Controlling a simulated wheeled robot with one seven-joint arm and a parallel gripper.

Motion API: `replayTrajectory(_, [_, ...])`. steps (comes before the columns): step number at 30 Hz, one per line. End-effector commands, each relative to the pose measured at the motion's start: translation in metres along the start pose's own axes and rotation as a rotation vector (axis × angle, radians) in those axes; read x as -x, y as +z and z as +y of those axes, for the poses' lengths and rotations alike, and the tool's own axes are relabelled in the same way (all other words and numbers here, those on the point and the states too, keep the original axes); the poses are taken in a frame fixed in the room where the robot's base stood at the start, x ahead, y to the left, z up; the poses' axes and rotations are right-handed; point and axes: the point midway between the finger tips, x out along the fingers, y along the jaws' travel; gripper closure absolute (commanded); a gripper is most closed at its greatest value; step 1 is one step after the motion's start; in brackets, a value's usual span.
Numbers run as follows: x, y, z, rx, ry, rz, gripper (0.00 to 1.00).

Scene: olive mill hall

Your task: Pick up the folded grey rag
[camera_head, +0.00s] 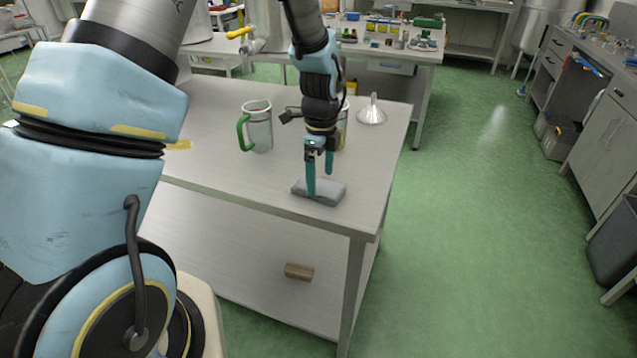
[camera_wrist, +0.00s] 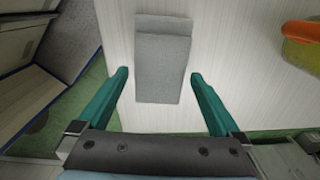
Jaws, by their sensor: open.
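The folded grey rag (camera_head: 328,191) lies flat on the table near its front right corner. In the wrist view the rag (camera_wrist: 160,62) sits between and ahead of my two teal fingers, with a fold line across its far part. My gripper (camera_head: 320,182) points down over the rag in the head view. In the wrist view my gripper (camera_wrist: 160,75) is open, one finger to each side of the rag, with bare tabletop showing between each finger and the rag. I cannot tell the exact height of the fingertips above the table.
The pale table (camera_head: 230,165) also holds a glass mug with a green handle (camera_head: 258,128) and a metal funnel (camera_head: 371,110). Another container is partly hidden behind my gripper. A wooden block (camera_head: 298,271) lies on the lower shelf. Green floor (camera_head: 470,220) to the right is clear.

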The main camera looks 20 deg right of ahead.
Motion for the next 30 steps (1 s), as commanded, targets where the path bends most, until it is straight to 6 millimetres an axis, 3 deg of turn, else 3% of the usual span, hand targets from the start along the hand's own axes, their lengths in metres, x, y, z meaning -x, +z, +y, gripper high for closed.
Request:
replayTrajectory(6, [-0.017,0.001,0.001,0.001,0.001,0.0,0.0])
replayTrajectory(13, [-0.018,0.001,0.0,0.001,-0.001,0.0,0.01])
replayTrajectory(30, [-0.017,0.001,0.0,0.002,0.0,0.0,0.65])
